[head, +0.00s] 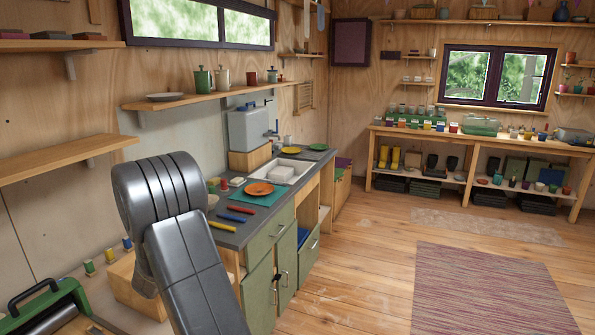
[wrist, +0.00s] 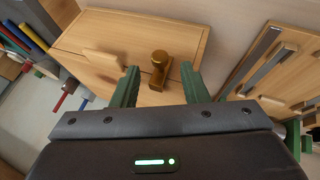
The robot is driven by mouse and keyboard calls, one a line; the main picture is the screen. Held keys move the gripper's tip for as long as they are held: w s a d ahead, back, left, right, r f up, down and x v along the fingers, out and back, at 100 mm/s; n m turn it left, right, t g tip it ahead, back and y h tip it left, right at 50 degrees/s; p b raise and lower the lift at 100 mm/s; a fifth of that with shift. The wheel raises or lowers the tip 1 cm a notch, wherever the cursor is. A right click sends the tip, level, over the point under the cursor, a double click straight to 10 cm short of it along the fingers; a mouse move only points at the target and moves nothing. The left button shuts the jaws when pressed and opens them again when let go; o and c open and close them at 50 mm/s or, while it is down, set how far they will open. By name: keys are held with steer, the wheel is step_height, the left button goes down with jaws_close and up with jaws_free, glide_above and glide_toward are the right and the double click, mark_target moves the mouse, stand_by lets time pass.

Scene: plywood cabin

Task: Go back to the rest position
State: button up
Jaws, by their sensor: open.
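In the wrist view my gripper (wrist: 160,70) shows as two green fingers standing well apart. Beyond the gap between them is a brass-coloured, knob-like object (wrist: 159,66) against a light wooden box or board (wrist: 205,38). I see no contact between the fingers and this object, and nothing is held. In the head view my grey arm rises in the left foreground, in front of the counter; my gripper does not show there.
A wooden shelf (head: 60,158) juts out at the left. A green-sided device (head: 60,300) is at lower left.

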steer(key=x, duration=0.4)
steer(key=shift+d+f+b, duration=0.1)
steer(key=shift+f+b, duration=0.05)
steer(key=shift+b, duration=0.25)
steer(key=shift+f+b, duration=0.15)
steer(key=shift+b, duration=0.4)
steer(key=y+b, duration=0.1)
steer(key=b, duration=0.2)
steer(key=shift+s+d+f+t, duration=0.1)
steer(key=shift+s+d+t, duration=0.1)
steer(key=shift+t, duration=0.1)
steer(key=b, duration=0.3)
steer(key=shift+d+f+m+y, duration=0.1)
steer(key=shift+m+y, duration=0.2)
steer(key=shift+y, duration=0.1)
steer(key=shift+d+f+t+y+b, duration=0.15)
steer(key=shift+t+y+b, duration=0.15)
steer(key=shift+b, duration=0.9)
steer(key=y+b, duration=0.1)
steer(key=b, duration=0.2)
steer(key=t+b, duration=0.1)
steer(key=b, duration=0.2)
steer(key=shift+s+d+f+m+y, duration=0.1)
steer(key=shift+f+m+y, duration=0.2)
steer(key=shift+f+y, duration=0.1)
steer(key=y+b, duration=0.1)
steer(key=b, duration=0.3)
steer(key=shift+d+f+t, duration=0.1)
steer(key=shift+f+t, duration=0.2)
steer(key=shift+t, duration=0.1)
